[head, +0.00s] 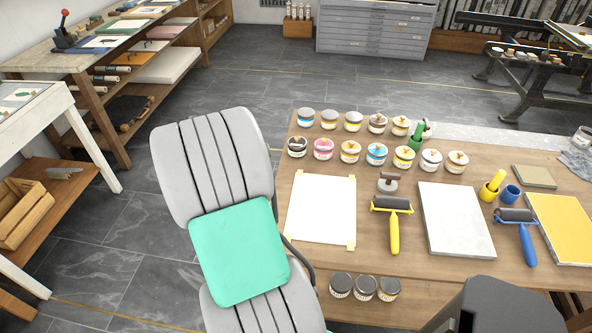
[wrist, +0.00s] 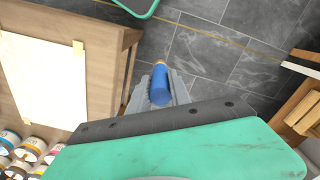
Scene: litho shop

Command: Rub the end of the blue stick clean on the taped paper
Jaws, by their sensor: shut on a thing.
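The blue stick (wrist: 160,88) is held between the jaws of my gripper (wrist: 160,92) in the wrist view. A small tan patch shows at its far end, but how clean that end is I cannot tell. The white taped paper (head: 320,208) lies on the wooden table in the head view, with tape at its corners. It also shows in the wrist view (wrist: 45,85), left of my gripper. My gripper is out over the floor beside the table, clear of the paper. In the head view my own grey and teal arm hides the gripper and stick.
Several jars (head: 350,152) stand beyond the paper on the table (head: 460,262). A yellow-handled roller (head: 393,225) and a pale slab (head: 455,220) lie to its right. A blue cup (head: 510,193) stands farther right. A crate (head: 27,215) sits on the left shelf.

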